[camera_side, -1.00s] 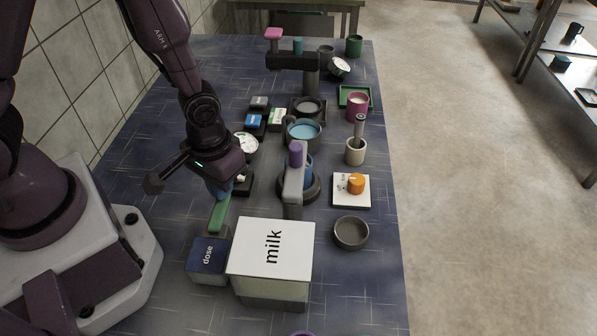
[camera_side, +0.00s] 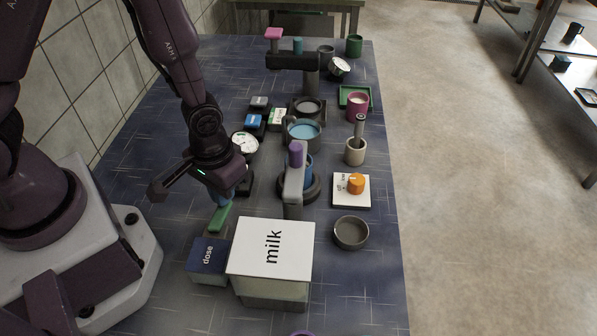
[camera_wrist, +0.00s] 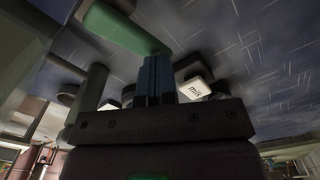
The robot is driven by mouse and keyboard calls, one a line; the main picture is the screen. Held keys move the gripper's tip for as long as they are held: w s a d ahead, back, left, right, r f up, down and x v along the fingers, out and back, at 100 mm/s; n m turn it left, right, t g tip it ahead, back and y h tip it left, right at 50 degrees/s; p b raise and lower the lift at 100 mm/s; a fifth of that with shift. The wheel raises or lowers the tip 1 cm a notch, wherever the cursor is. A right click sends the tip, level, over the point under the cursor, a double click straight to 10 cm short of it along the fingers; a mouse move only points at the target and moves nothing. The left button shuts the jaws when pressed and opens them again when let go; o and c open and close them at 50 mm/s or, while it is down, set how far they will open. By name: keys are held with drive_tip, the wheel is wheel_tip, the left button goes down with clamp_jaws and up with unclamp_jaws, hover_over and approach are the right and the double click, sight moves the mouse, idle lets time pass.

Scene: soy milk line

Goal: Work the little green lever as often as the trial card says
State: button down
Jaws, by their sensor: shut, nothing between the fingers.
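The little green lever (camera_side: 219,218) sticks out from the blue-topped box marked "dose" (camera_side: 208,256) in the side view. My gripper (camera_side: 221,199) points down at the lever's far end, with its blue fingers shut and empty. The fingertips appear to touch or nearly touch the lever; exact contact is hard to tell. In the wrist view the green lever (camera_wrist: 125,30) lies beside the shut blue fingers (camera_wrist: 157,75).
A box marked "milk" (camera_side: 271,247) stands right of the dose box. A grey stand with a purple top (camera_side: 295,155) rises behind it. A round dial (camera_side: 245,143) lies behind my gripper. An orange knob (camera_side: 356,184) and a dark bowl (camera_side: 351,232) are at the right.

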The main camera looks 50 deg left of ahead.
drive_tip(key=shift+r, duration=1.4)
wheel_tip(320, 180, up, 6)
idle(0.5)
